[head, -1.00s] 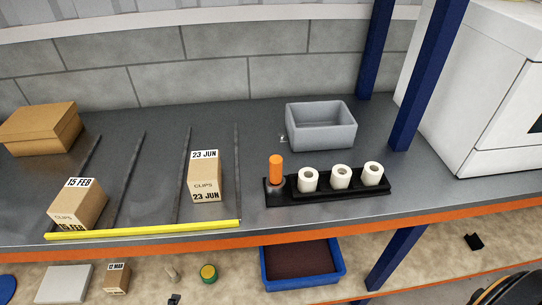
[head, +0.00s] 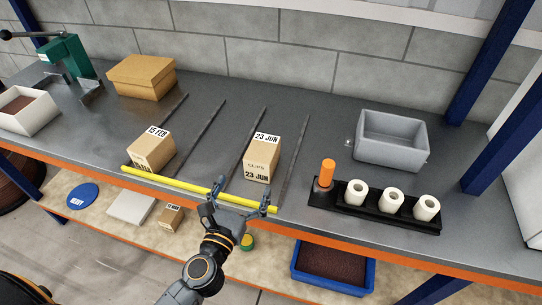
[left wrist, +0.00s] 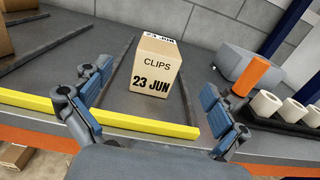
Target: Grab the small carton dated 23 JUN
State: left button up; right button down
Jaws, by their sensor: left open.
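The small carton dated 23 JUN (head: 261,158) stands upright on the grey shelf between two dark lane rails, behind a yellow front bar (head: 165,180). In the left wrist view the carton (left wrist: 155,68) shows "CLIPS" and "23 JUN" on its near face. My left gripper (head: 238,200) is open and empty at the yellow bar, just in front of the carton. In the left wrist view its fingers (left wrist: 155,105) spread to both sides of the carton's width, with the carton farther off and untouched. My right gripper is not in view.
A carton dated 15 FEB (head: 152,151) stands in a lane to the left. Right of the lanes are a black holder (head: 375,213) with an orange peg (head: 326,172) and white spools, and a grey bin (head: 390,141). A larger brown box (head: 141,77) sits at back left.

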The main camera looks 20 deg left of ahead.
pick_arm(q)
jog(key=p, duration=0.2)
send_near(263, 147)
jog(key=w, duration=0.4)
jog(key=shift+w+a, duration=0.1)
jog(key=shift+a, duration=0.05)
jog(key=shift+w+d+f+p, duration=0.1)
jog(key=shift+w+d+p, duration=0.05)
jog(key=shift+w, duration=1.3)
jog(key=shift+w+d+f+p, duration=0.1)
jog(key=shift+w+p, duration=0.05)
jog(key=shift+w, duration=1.3)
jog(key=shift+s+r, duration=0.1)
jog(key=shift+c, duration=0.4)
jog(key=c, duration=1.6)
